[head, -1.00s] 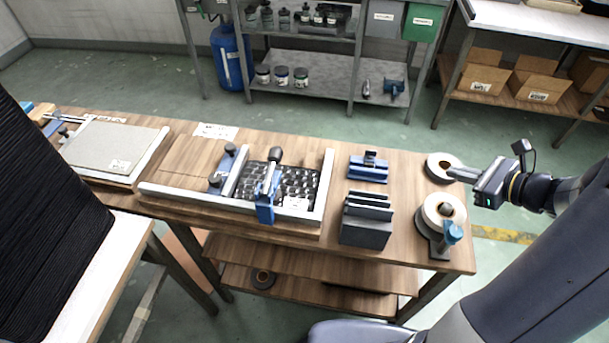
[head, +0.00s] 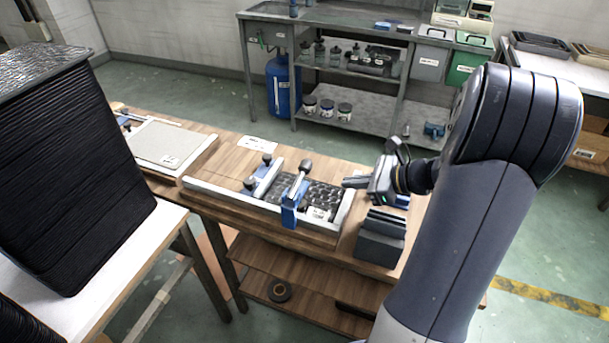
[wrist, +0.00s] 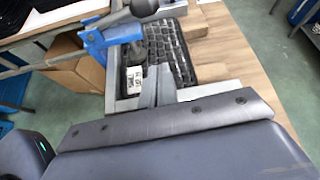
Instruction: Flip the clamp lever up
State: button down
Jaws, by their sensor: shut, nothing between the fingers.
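The blue clamp (head: 290,214) sits on the front rail of the grey fixture frame (head: 235,205). Its lever (head: 298,182) runs from the blue body to a black knob (head: 305,165) at the far end, over the black tray panel (head: 325,195). In the wrist view the blue clamp (wrist: 108,38) and its black knob (wrist: 143,8) are at the upper left. My gripper (head: 347,182) is shut and empty, to the right of the clamp near the frame's right rail, apart from the lever. Its fingers (wrist: 158,82) show in the wrist view, with the tray panel (wrist: 165,45) beyond.
A dark slotted block (head: 380,240) stands on the bench right of the frame, close to my arm. Two more black knobs (head: 267,158) (head: 249,183) are on the blue-and-grey bar left of the lever. A grey board (head: 165,143) lies at the bench's left. A black stack (head: 80,170) stands at left.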

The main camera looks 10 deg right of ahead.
jog(key=shift+a, duration=0.1)
jog(key=x, duration=1)
jog(key=shift+w+r, duration=0.1)
notch_tip(320, 180, up, 3)
jog(key=shift+a+p, duration=0.15)
jog(key=shift+p, duration=0.35)
jog(key=shift+a+r, duration=0.1)
jog(key=shift+r, duration=0.3)
jog(key=shift+r+n+t+h+b, duration=0.3)
jog(key=shift+r+b, duration=0.1)
jog(key=shift+b, duration=0.45)
jog(key=shift+r, duration=0.1)
jog(key=s+a+r+n+t+b, duration=0.2)
jog(key=s+r+n+t+b, duration=0.1)
jog(key=b, duration=1.1)
jog(key=s+a+r+n+t+h+b, duration=0.1)
jog(key=n+b, duration=0.6)
jog(key=b, duration=0.8)
notch_tip(320, 180, up, 4)
jog(key=s+a+t, duration=0.1)
jog(key=s+t, duration=0.1)
jog(key=t, duration=0.1)
jog(key=shift+s+a+r+n+t, duration=0.15)
jog(key=shift+s+a+n+t, duration=0.15)
jog(key=shift+a+n, duration=0.1)
